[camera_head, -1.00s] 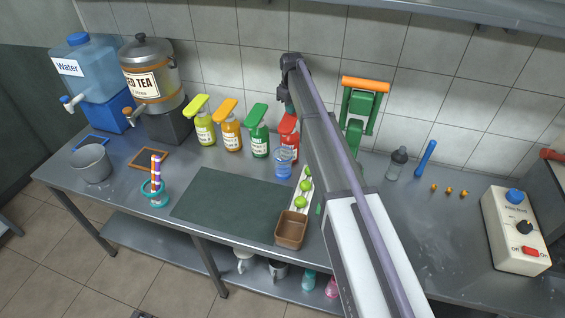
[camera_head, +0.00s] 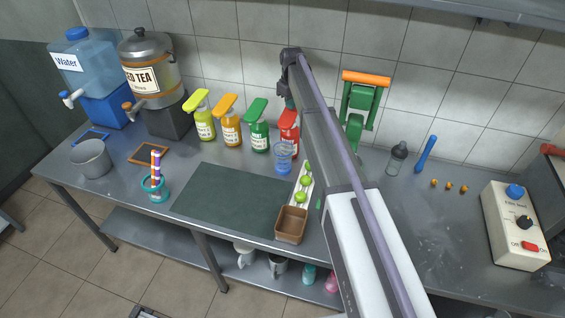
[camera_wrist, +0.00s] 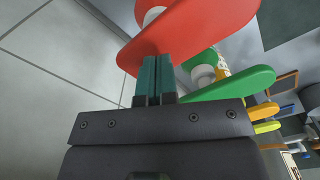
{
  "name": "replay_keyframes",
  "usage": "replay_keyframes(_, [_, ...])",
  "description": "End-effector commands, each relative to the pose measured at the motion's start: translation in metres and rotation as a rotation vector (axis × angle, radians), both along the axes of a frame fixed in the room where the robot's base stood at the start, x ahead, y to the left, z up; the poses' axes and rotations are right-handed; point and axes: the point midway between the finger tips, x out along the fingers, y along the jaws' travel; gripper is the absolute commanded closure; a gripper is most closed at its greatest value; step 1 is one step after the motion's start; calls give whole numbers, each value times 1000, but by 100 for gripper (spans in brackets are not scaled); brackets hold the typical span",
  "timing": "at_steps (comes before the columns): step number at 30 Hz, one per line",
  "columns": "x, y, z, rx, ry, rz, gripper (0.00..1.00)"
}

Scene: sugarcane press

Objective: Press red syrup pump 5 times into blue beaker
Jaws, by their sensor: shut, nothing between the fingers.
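The red syrup pump bottle (camera_head: 289,143) stands at the right end of the pump row. The clear blue beaker (camera_head: 283,161) stands on the counter just in front of it, under its nozzle side. My gripper (camera_head: 285,99) is above the red bottle, partly hidden by my arm. In the wrist view my gripper's teal fingers (camera_wrist: 155,62) are shut together with nothing between them. Their tips overlap the edge of the large red pump head (camera_wrist: 195,30). I cannot tell whether they touch it. The beaker's contents are unclear.
Green (camera_head: 259,139), orange (camera_head: 231,133) and yellow-green (camera_head: 204,126) pump bottles stand in a row to the left. A white tray with green fruits (camera_head: 303,184) and a brown box (camera_head: 291,226) are in front. A green press (camera_head: 359,110) stands to the right.

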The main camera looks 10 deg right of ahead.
Motion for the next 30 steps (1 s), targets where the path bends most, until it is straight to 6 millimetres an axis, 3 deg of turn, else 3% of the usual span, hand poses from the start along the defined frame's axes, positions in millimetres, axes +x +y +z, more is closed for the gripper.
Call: replay_keyframes(30, [0, 0, -38, 0, 0, 0, 100])
